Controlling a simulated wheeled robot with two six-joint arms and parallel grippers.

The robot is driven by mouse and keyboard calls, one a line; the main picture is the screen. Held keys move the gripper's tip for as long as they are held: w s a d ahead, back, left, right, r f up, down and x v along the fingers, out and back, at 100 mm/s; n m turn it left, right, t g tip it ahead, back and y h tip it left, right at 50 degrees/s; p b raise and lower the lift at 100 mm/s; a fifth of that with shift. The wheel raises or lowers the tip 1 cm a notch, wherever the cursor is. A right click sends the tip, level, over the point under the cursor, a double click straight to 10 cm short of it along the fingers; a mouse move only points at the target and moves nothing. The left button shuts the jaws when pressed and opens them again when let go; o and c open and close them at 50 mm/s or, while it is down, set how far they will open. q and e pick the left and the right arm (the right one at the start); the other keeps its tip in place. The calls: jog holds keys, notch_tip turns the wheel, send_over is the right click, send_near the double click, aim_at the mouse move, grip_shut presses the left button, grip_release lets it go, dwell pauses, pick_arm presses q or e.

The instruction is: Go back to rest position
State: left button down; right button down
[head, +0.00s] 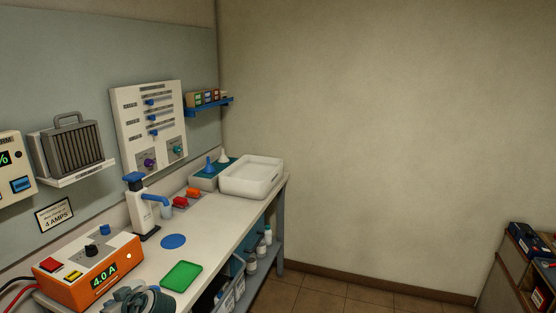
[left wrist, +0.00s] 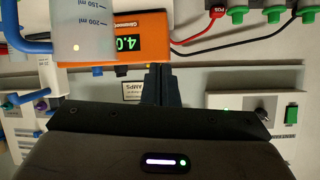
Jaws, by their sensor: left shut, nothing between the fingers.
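My left gripper shows in the left wrist view (left wrist: 160,84), with its dark fingers together and nothing between them. My right gripper is in neither view.
The white bench (head: 213,232) carries a green tray (head: 182,276), a blue disc (head: 173,241), a white dispenser (head: 143,212) and a white basin (head: 252,177). A clear graduated vessel (left wrist: 84,32) is close in the left wrist view. Floor (head: 330,299) right of the bench is clear.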

pick_arm(q)
jog(key=s+d+f+m+h, duration=0.35)
jog(key=s+f, duration=0.25)
jog(key=s, duration=0.3)
jog(key=s+d+f+m+h, duration=0.3)
jog(key=s+d+f+m, duration=0.15)
jog(key=s, duration=0.45)
jog(key=s+d+m+g+h, duration=0.1)
jog(key=s+d+m+h, duration=0.15)
jog(key=s+d, duration=0.35)
jog(key=s+d+m+h, duration=0.2)
jog(key=s+d+m, duration=0.15)
jog(key=s, duration=0.55)
notch_tip(320, 180, down, 32)
jog(key=a+r+n+g+b, duration=0.1)
jog(key=a, duration=0.1)
jog(key=s+a+f+g+b, duration=0.1)
jog(key=s+f, duration=1.8)
jog(key=f, duration=0.2)
jog(key=shift+a, duration=0.3)
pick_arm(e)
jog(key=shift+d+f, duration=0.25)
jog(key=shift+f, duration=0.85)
